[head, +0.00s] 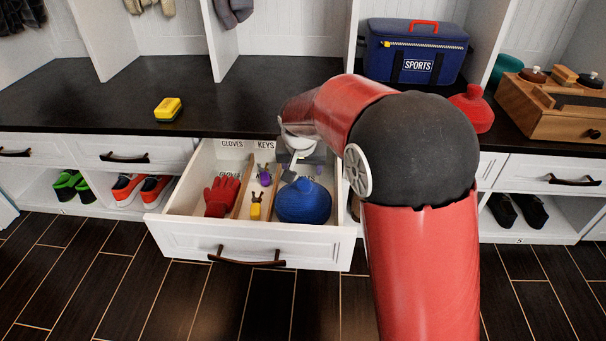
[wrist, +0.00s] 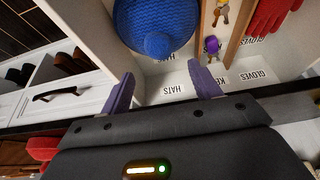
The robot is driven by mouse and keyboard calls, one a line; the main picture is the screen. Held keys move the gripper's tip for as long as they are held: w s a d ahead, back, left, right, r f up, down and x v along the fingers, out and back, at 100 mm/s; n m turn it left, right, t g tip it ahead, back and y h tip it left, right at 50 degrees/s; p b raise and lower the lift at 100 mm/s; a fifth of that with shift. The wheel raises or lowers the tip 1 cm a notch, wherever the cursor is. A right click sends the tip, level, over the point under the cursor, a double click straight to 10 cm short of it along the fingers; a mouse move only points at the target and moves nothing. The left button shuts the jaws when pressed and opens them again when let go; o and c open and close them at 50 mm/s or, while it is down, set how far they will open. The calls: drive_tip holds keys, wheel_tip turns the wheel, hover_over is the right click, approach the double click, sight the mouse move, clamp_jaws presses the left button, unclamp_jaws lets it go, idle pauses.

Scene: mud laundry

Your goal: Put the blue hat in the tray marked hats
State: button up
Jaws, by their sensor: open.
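The blue hat (head: 303,203) lies in the right compartment of the open drawer, the one marked hats. It also shows in the wrist view (wrist: 150,28), resting beyond the HATS label (wrist: 174,88). The hats tray (wrist: 200,75) is white inside, with a wooden divider on one side. My gripper (head: 290,170) is over the back of this compartment. In the wrist view my gripper (wrist: 162,72) has its two purple fingers spread, with nothing between them. The fingers are apart from the hat. My arm hides part of the drawer's right side.
The compartments beside it hold a red glove (head: 221,196) and keys (head: 256,206). A yellow object (head: 168,109) and a red hat-like item (head: 472,110) sit on the dark counter. A blue SPORTS bag (head: 415,50) and a wooden box (head: 550,107) stand at the back right.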

drive_tip(key=s+d+r, duration=1.2)
drive_tip(key=s+d, duration=0.1)
drive_tip(key=s, duration=0.3)
drive_tip(key=s+d+f, duration=0.1)
drive_tip(key=s+d, duration=0.1)
drive_tip(key=s, duration=0.5)
drive_tip(key=s+d+f+t, duration=0.1)
drive_tip(key=s+d, duration=0.2)
drive_tip(key=s, duration=0.5)
drive_tip(key=shift+d, duration=0.1)
wheel_tip(320, 180, up, 5)
drive_tip(key=p, duration=0.5)
drive_tip(key=shift+f, duration=0.1)
